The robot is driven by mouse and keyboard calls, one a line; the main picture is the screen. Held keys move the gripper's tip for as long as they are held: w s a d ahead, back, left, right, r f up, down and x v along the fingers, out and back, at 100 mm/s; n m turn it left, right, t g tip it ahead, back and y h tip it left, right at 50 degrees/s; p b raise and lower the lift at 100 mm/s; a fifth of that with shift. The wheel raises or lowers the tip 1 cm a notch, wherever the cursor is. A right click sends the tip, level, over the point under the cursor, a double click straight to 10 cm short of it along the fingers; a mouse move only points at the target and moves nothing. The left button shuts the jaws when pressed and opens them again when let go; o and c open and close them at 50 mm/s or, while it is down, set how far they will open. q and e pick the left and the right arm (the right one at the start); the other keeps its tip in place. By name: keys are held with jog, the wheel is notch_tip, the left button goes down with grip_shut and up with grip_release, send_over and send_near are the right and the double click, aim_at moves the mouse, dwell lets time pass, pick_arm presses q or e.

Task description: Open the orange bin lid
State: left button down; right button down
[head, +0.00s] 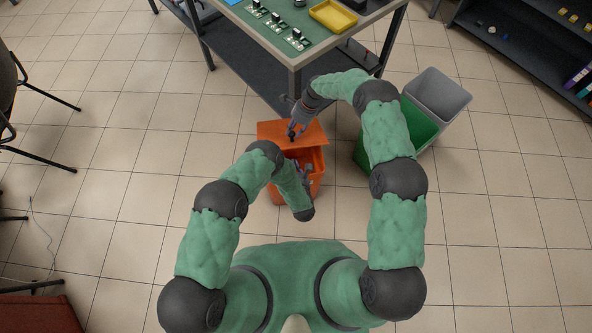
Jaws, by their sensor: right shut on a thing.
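The orange bin (316,184) stands on the tiled floor in front of the workbench. Its orange lid (313,133) is raised at the far side, and part of the bin's opening shows below it. My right gripper (292,133) reaches down from the upper right and is shut on the lid. My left gripper (307,174) is low over the bin's opening, partly hidden by my own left arm. Its fingers are too small and covered to tell whether they are open or shut.
A green bin (420,128) and a grey bin (440,92) stand to the right of the orange bin. The workbench (290,52) with a yellow tray (333,16) is just behind. A dark shelf (530,45) is at the upper right.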

aim_at(292, 146)
pick_arm(q)
jog(key=w+r, duration=0.2)
jog(key=w, duration=0.4)
jog(key=shift+a, duration=0.15)
jog(key=shift+w+r+g, duration=0.3)
jog(key=shift+w+r, duration=0.2)
jog(key=shift+r, duration=0.3)
jog(key=shift+w, duration=0.1)
pick_arm(e)
jog(key=shift+f, duration=0.1)
pick_arm(q)
jog(key=shift+r, duration=0.1)
pick_arm(e)
jog(key=c, duration=0.9)
grip_release()
jog(key=shift+c, duration=0.2)
